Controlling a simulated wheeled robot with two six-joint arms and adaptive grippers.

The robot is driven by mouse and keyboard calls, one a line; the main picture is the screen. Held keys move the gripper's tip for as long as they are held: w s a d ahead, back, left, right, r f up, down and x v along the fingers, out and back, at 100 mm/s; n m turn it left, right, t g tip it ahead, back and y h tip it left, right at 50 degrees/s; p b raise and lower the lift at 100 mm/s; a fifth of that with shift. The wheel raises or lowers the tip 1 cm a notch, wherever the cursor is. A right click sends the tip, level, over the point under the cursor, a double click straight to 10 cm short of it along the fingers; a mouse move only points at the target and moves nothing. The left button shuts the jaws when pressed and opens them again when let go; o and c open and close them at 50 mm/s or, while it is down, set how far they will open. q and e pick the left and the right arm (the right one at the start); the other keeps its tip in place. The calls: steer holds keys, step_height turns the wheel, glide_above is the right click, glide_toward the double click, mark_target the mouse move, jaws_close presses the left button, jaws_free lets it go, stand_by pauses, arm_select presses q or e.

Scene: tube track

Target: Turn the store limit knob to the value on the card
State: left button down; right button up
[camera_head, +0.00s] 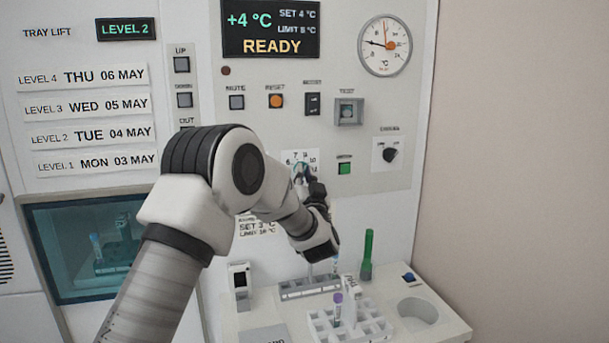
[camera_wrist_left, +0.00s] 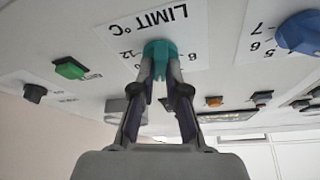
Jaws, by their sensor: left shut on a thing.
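My left gripper (camera_head: 304,180) is at the panel, its fingers shut on the teal limit knob (camera_wrist_left: 160,52); the gripper also shows in the left wrist view (camera_wrist_left: 160,72). The knob sits on a white plate lettered "LIMIT °C" with numbers around it; in the head view it (camera_head: 301,169) is partly hidden by the fingers, so its exact pointing is unclear. The card (camera_head: 257,228) below seems to read SET 3 °C and LIMIT 10 °C, partly covered by my arm. The display (camera_head: 270,28) shows +4 °C, SET 4 °C, LIMIT 8 °C, READY.
A blue knob (camera_wrist_left: 300,33) with its own scale is beside the limit knob. A green button (camera_head: 345,168) and black knob (camera_head: 390,154) are to the right in the head view. Below, a shelf holds a tube rack (camera_head: 352,325) and a green tube (camera_head: 367,255).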

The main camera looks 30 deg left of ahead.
arm_select(q)
steer(key=shift+r+m, duration=0.1)
steer(key=shift+m, duration=0.2)
steer(key=m+h+p, duration=0.1)
steer(key=m+p, duration=0.1)
steer(key=m, duration=0.1)
steer(key=m+h+p, duration=0.2)
steer(key=m+p, duration=0.1)
steer(key=m+h+p, duration=0.1)
steer(key=m+p, duration=0.1)
steer(key=m, duration=0.1)
steer(key=shift+m+t+h, duration=0.3)
steer(key=c, duration=1.2)
jaws_free()
steer(key=shift+a, duration=0.15)
